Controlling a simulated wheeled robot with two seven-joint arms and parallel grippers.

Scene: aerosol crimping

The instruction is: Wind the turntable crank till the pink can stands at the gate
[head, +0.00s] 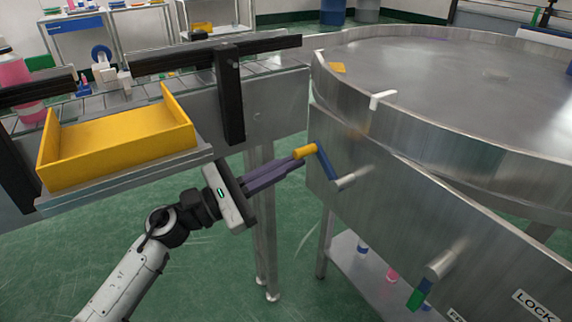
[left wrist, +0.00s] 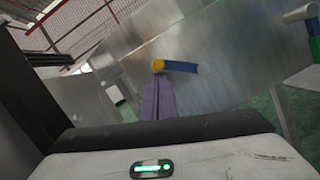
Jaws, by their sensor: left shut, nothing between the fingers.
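The turntable (head: 470,60) is a wide round steel drum at the right, its visible top mostly bare. Its crank (head: 327,166) has a blue arm on a steel hub and a yellow knob (head: 305,151); the knob also shows in the left wrist view (left wrist: 158,65). My left gripper (head: 299,161) is shut and empty, its purple fingertips at the knob; I cannot tell whether they touch. No pink can shows on the turntable. A pink container (head: 12,72) stands at the far left by the conveyor. I cannot make out which part is the gate. My right gripper is out of view.
A yellow tray (head: 115,140) sits on a ledge before the conveyor (head: 270,65), which has black rails and a post (head: 230,95). A second, green-handled crank (head: 430,278) is at lower right near a LOCK label (head: 535,304). A low shelf (head: 350,262) holds small coloured items.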

